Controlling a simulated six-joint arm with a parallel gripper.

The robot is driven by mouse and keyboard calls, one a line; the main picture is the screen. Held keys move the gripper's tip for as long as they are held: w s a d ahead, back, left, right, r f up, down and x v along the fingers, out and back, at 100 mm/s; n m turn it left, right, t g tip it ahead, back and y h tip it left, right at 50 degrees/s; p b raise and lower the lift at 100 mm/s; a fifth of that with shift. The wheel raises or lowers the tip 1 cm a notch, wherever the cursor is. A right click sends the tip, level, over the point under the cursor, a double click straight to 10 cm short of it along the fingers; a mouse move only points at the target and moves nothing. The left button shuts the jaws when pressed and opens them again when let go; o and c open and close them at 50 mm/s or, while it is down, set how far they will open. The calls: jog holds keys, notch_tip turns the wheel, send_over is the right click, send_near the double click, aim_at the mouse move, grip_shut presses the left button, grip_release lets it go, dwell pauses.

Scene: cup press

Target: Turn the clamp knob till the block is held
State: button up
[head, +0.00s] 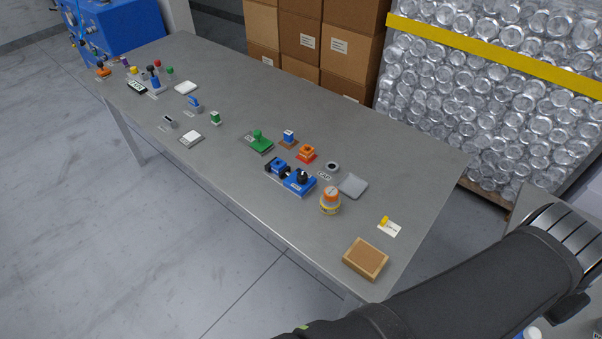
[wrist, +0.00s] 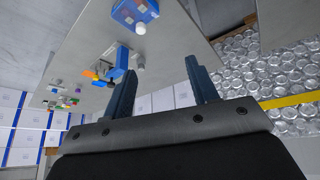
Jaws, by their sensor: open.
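The blue clamp (head: 299,182) sits near the front edge of the grey table in the head view. A black knob (head: 302,175) stands on its right part. A blue piece with a dark centre (head: 278,163) is at its left part; I cannot tell whether this is the block or how tightly it is held. My gripper (wrist: 160,66) shows in the wrist view, with its two dark fingers wide apart and nothing between them. In the head view my gripper is out of the picture. I cannot pick out the clamp surely in the wrist view.
An orange-topped jar (head: 330,200), a grey pad (head: 353,186) and a green fixture (head: 259,142) stand close to the clamp. A wooden box (head: 366,259) is at the table's near right. Several small objects cover the far left. Cartons (head: 302,50) stand behind.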

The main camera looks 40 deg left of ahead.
jog(key=w+d+r+g+h, duration=0.1)
jog(key=w+d+r, duration=0.4)
jog(key=w+d, duration=0.3)
jog(key=w+d+r+h, duration=0.1)
jog(key=w+d+r, duration=0.45)
jog(key=w, duration=0.45)
jog(key=w+a+f+n+y, duration=0.1)
jog(key=w+a+f+n, duration=0.2)
jog(key=w+a, duration=0.45)
jog(key=w+a+f+n+y, duration=0.25)
jog(key=w+a, duration=0.25)
jog(key=a, duration=0.6)
jog(key=w+a+f+n, duration=0.1)
jog(key=a+f+n, duration=0.1)
jog(key=a, duration=0.5)
jog(key=w+a+f+n, duration=0.1)
jog(key=a+f+n, duration=0.15)
jog(key=a, duration=0.55)
jog(key=n+g+y, duration=0.2)
jog(key=n+g, duration=0.2)
jog(key=n, duration=0.7)
send_over(302, 175)
notch_tip(302, 175, down, 11)
notch_tip(302, 175, down, 16)
jog(key=shift+w+f, duration=0.1)
